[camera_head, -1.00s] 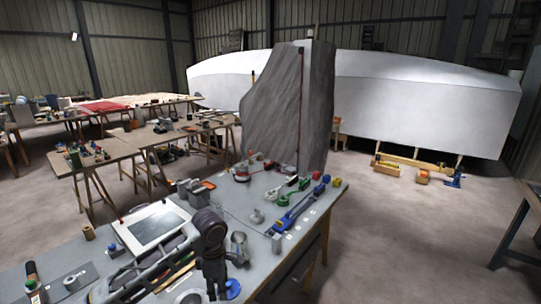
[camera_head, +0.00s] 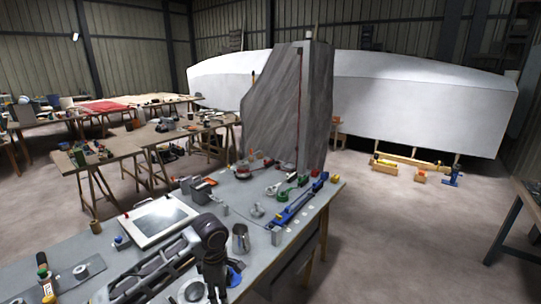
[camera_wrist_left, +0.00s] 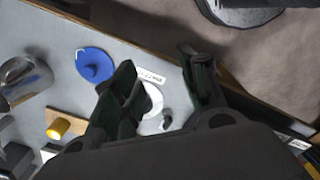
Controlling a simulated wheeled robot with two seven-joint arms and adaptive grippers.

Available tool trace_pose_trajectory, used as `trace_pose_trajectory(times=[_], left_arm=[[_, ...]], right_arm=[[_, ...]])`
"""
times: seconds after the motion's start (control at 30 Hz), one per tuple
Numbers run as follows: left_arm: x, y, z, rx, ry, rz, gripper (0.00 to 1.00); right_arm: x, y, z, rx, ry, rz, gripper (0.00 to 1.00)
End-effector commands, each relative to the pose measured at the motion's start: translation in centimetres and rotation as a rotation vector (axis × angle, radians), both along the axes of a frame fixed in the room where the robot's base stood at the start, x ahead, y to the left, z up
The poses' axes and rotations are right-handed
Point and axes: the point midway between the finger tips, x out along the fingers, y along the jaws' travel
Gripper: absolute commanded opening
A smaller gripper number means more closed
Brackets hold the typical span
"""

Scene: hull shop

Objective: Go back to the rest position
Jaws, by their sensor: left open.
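In the head view the dark grey end of my left arm (camera_head: 212,245) hangs over the near part of the grey workbench (camera_head: 75,252). A blue disc (camera_wrist_left: 95,65) and a white ring (camera_wrist_left: 151,101) lie close to the left finger. The ring is partly hidden by that finger. My right gripper is in neither view.
A metal mug (camera_head: 240,239) stands just right of the arm. A white-framed tray (camera_head: 158,222) lies to its left. Blue clamps (camera_head: 298,205) and small tools crowd the far end. A grey panel (camera_head: 285,110) stands behind the bench. Open floor (camera_head: 400,235) lies to the right.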

Motion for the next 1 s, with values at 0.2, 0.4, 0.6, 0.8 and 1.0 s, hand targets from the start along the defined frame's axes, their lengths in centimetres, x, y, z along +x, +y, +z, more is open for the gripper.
trace_pose_trajectory(times=[0.2, 0.4, 0.6, 0.8, 1.0], left_arm=[[-0.7, -0.9, -0.6, -0.018, -0.009, -0.08, 0.43], [-1.7, -2.0, -1.4, -0.043, -0.028, -0.189, 0.43], [-3.3, -3.5, -2.5, -0.08, -0.065, -0.36, 0.43], [-4.8, -4.8, -3.4, -0.11, -0.115, -0.537, 0.43], [-6.3, -5.6, -4.1, -0.128, -0.169, -0.701, 0.43]], right_arm=[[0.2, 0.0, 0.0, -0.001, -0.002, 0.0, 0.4], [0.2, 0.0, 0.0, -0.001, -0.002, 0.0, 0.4], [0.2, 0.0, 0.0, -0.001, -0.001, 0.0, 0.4], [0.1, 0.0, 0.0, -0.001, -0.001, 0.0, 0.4], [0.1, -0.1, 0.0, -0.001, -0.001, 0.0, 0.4]])
